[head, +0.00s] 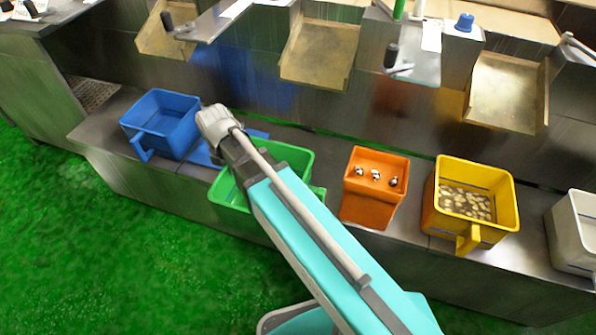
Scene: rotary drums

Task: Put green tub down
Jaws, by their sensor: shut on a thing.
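The green tub (229,193) is in the middle left of the head view, between a blue tub (163,122) and an orange bin (370,190). My arm crosses over the green tub and hides much of its inside and its right part. A bit of its green side shows to the right of the arm. The tub looks upright, at about the ledge's height. I cannot tell whether its base rests on the ledge. My gripper is hidden behind my own arm, so its hold on the tub does not show.
The tubs line a grey metal ledge (120,168). A flat blue piece (203,157) lies beside the green tub. A yellow tub (436,213) with pale pieces and a white tub (570,235) stand to the right. Metal chutes (320,52) overhang behind.

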